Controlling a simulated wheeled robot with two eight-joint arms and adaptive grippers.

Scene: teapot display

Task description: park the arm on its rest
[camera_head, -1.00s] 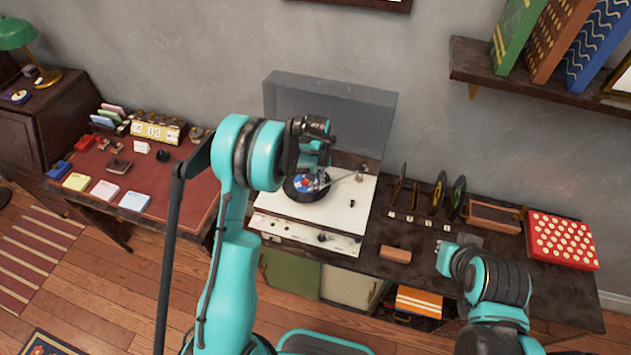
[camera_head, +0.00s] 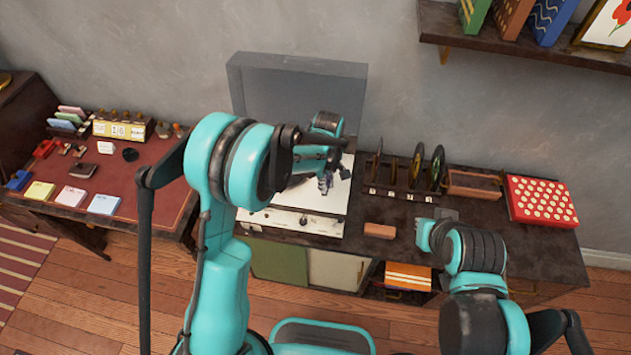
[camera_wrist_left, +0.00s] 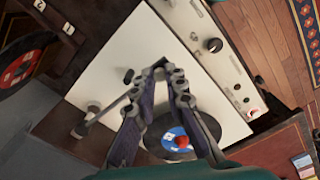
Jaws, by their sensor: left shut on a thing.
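The record player (camera_head: 300,222) has a white deck, which also fills the middle of the left wrist view (camera_wrist_left: 150,45). Its thin tonearm (camera_wrist_left: 108,112) runs from its pivot at the lower left to my fingertips. My left gripper (camera_wrist_left: 166,72) is shut on the tonearm's free end, above the deck. In the head view my left gripper (camera_head: 325,183) is partly hidden by its own arm. A record with a blue and red label (camera_wrist_left: 175,140) lies on the platter, partly behind the fingers. A small dark post (camera_wrist_left: 128,75) stands beside the tonearm; I cannot tell whether it is the rest.
The raised grey lid (camera_head: 300,90) stands behind the deck. Right of it are a rack of records (camera_head: 415,175), a wooden block (camera_head: 380,230), a wooden tray (camera_head: 474,185) and a red dotted box (camera_head: 541,201). A red-topped desk (camera_head: 130,180) stands at the left.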

